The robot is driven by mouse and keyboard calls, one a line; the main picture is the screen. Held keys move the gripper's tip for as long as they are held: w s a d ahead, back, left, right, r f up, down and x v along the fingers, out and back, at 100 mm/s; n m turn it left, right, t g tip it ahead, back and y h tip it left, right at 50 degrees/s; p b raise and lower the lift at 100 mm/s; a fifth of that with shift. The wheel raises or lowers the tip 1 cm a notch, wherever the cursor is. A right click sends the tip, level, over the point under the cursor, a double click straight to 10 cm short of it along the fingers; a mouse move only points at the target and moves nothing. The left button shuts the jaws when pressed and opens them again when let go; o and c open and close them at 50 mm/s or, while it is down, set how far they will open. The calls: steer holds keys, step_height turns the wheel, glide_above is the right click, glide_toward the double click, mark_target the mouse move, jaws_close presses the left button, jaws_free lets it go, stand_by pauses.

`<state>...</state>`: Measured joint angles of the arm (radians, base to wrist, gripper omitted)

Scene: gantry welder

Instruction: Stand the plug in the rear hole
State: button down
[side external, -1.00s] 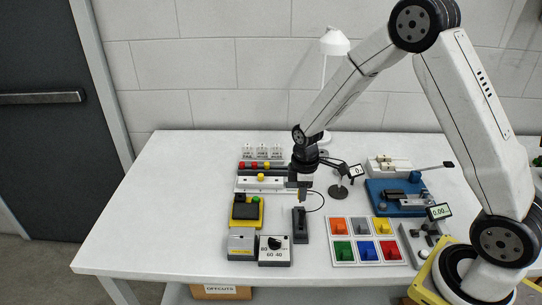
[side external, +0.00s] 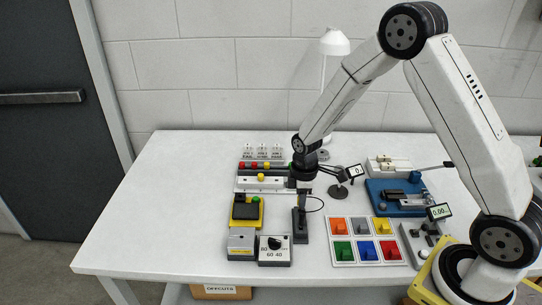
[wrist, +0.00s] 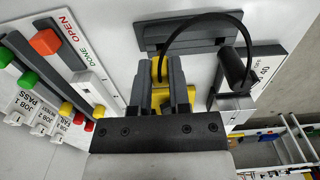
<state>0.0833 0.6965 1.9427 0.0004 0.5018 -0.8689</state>
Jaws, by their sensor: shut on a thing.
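My gripper (side external: 302,190) points down and is shut on the yellow plug. In the wrist view the plug (wrist: 160,72) shows yellow between the two grey fingers (wrist: 157,88). A thin black cable rises from near it and arcs to the right. The dark block (side external: 300,225) lies lengthwise on the bench, straight below the gripper. It also shows in the wrist view as a long dark bar (wrist: 190,38). The gripper is over its rear part, with the fingertips close to it. The gripper hides the plug's lower end and the holes, so seating cannot be told.
A dial box (side external: 276,251) and a grey box (side external: 242,244) stand in front. A yellow box with a green button (side external: 247,212) is left. A white button panel (side external: 263,184) is behind. A tray of coloured squares (side external: 364,241) lies right. The bench's left side is clear.

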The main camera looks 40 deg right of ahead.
steer(key=shift+f, duration=1.2)
stand_by(1.4)
steer(key=c, duration=0.5)
jaws_free()
steer(key=shift+r, duration=0.1)
steer(key=shift+r, duration=3.85)
steer(key=shift+s, duration=0.1)
